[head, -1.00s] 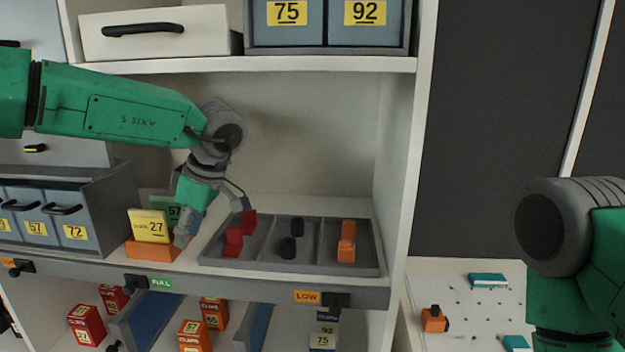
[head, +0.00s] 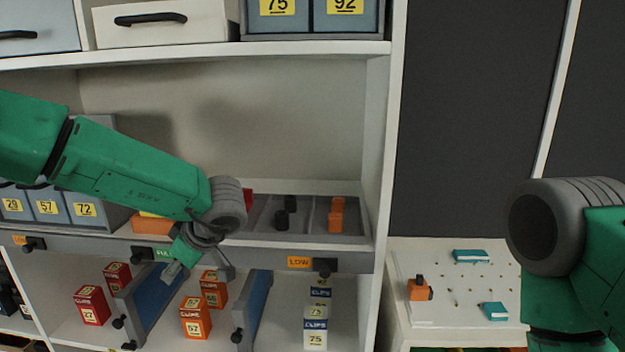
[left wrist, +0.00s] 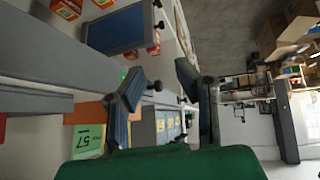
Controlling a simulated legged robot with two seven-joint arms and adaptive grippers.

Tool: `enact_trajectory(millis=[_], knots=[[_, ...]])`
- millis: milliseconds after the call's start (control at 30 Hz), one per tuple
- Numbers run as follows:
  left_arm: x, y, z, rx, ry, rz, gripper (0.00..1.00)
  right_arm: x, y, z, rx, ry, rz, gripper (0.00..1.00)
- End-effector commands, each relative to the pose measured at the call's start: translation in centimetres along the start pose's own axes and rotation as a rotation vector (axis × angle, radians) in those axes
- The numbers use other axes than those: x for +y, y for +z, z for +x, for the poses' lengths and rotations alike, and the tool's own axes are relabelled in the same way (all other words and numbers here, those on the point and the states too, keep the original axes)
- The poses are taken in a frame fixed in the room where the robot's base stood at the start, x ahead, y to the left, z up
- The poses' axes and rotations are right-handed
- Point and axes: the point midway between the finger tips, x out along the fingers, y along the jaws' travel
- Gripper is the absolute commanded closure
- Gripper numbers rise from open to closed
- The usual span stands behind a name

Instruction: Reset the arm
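My left arm (head: 140,180) reaches in from the left across the shelf. Its left gripper (head: 200,272) hangs in front of the shelf's front edge, above the lower level of small boxes. In the left wrist view the two fingers of the left gripper (left wrist: 160,80) stand apart with nothing between them. Part of my right arm (head: 560,240) shows at the right edge; its gripper is outside the picture. The left forearm hides part of the shelf's back and the left part of the divided tray (head: 262,240).
The tray holds black and orange pieces. Red and orange boxes (head: 195,318) and blue dividers (head: 258,308) fill the lower shelf. Numbered bins (head: 50,208) stand at left. A white pegboard (head: 440,285) lies at right.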

Motion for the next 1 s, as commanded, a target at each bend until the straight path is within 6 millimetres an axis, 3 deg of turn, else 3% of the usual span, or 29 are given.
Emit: enact_trajectory(millis=[33, 167, 267, 400, 500, 600, 733, 900, 1000], knots=[[-0.7, 1.2, 2.1, 0.035, 0.028, 0.038, 0.72, 0.0, 0.1, 0.9, -0.001, 0.000, 0.000, 0.60], [-2.1, 4.4, 7.1, 0.114, 0.136, 0.159, 0.72, 0.0, 0.2, 2.5, -0.002, 0.000, 0.000, 0.60], [-4.1, 8.4, 11.7, 0.147, 0.244, 0.306, 0.72, 0.0, 0.3, 4.2, -0.002, 0.000, 0.000, 0.60], [-9.3, 15.8, 17.5, 0.101, 0.397, 0.570, 0.72, -0.1, 0.5, 6.8, -0.002, 0.000, -0.001, 0.60], [-14.3, 20.7, 20.1, 0.009, 0.466, 0.751, 0.72, -0.1, 0.5, 8.3, -0.001, -0.001, -0.001, 0.60], [-20.4, 24.8, 22.1, -0.115, 0.498, 0.917, 0.72, -0.1, 0.6, 9.8, -0.001, 0.000, -0.001, 0.60], [-28.7, 28.5, 23.4, -0.298, 0.493, 1.102, 0.72, -0.1, 0.7, 11.4, -0.001, 0.000, -0.001, 0.60], [-37.1, 30.4, 23.7, -0.494, 0.451, 1.249, 0.72, -0.1, 0.8, 12.7, -0.001, 0.000, 0.000, 0.60], [-39.8, 30.6, 23.4, -0.559, 0.434, 1.291, 0.72, -0.1, 0.8, 13.0, -0.001, 0.000, 0.000, 0.60]])
